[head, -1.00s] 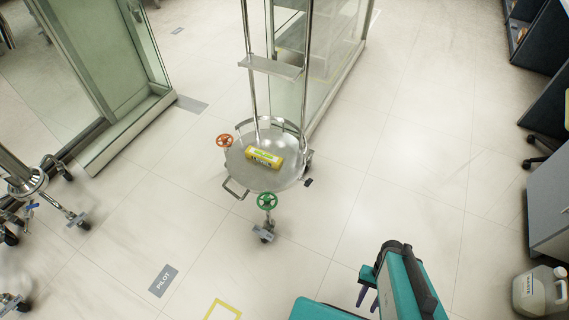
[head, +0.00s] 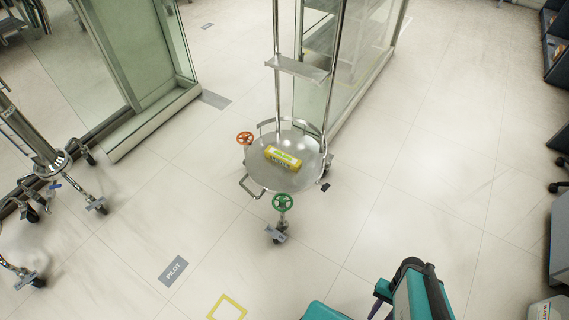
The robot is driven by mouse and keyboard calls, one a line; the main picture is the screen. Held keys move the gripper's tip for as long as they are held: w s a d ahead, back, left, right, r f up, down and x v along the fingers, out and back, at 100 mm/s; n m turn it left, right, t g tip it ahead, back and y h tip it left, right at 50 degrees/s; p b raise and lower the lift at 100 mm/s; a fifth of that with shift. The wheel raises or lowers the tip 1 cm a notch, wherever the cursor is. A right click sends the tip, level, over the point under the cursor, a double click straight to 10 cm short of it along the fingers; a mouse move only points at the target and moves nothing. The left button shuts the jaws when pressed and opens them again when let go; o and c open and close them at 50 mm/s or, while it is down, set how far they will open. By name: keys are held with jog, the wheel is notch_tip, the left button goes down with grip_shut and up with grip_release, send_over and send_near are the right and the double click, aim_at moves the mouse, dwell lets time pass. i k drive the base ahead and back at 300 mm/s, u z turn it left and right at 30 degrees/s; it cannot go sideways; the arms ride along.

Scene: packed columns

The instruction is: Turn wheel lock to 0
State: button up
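A round steel cart (head: 262,172) stands on the tiled floor in the middle of the head view. An orange handwheel (head: 245,139) sits at its left rim and a green handwheel (head: 283,203) at its front rim. Below the green one is a caster (head: 276,233) with a small grey tag-like part. I cannot tell which part is the wheel lock, and no scale or 0 mark is readable. My teal arm is at the bottom right, apart from the cart. My gripper (head: 378,299) shows only as dark fingertip-like pieces beside it, so its opening is unclear.
A yellow package (head: 283,157) lies on the cart's plate. Glass cabinets stand behind and at the left. Another wheeled steel stand (head: 50,160) is at the left. A PILOT plate (head: 173,271) and a yellow floor square (head: 227,307) are in front. The floor right of the cart is clear.

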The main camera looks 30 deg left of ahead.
aim_at(325, 187)
jog(key=z, duration=0.2)
jog(key=k, duration=1.45)
jog(key=u, duration=1.2)
jog(key=i, duration=1)
jog(key=z, duration=0.15)
